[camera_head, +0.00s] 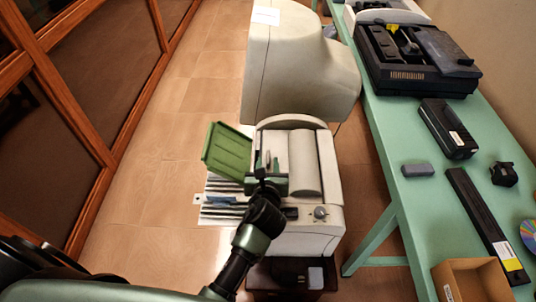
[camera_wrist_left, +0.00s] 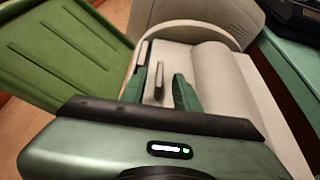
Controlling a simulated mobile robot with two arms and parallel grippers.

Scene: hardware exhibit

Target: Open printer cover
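The off-white printer (camera_head: 325,190) stands low in the middle of the head view. A smooth pale curved panel (camera_head: 304,165) lies on its top; it also shows in the left wrist view (camera_wrist_left: 222,75). A green slotted panel (camera_head: 228,150) is tilted up at its left side. I cannot tell for certain which part is the cover. My left gripper (camera_head: 266,162) is over the printer's top, left of the pale panel. Its green fingers stand apart in the left wrist view (camera_wrist_left: 160,90), with a small grey upright tab between them. Contact is unclear. My right gripper is out of view.
A large off-white machine (camera_head: 300,65) stands just behind the printer. A green table (camera_head: 395,150) on the right holds a black device (camera_head: 415,60) and several small items. A cardboard box (camera_head: 470,280) is at its near end. Floor is clear at left.

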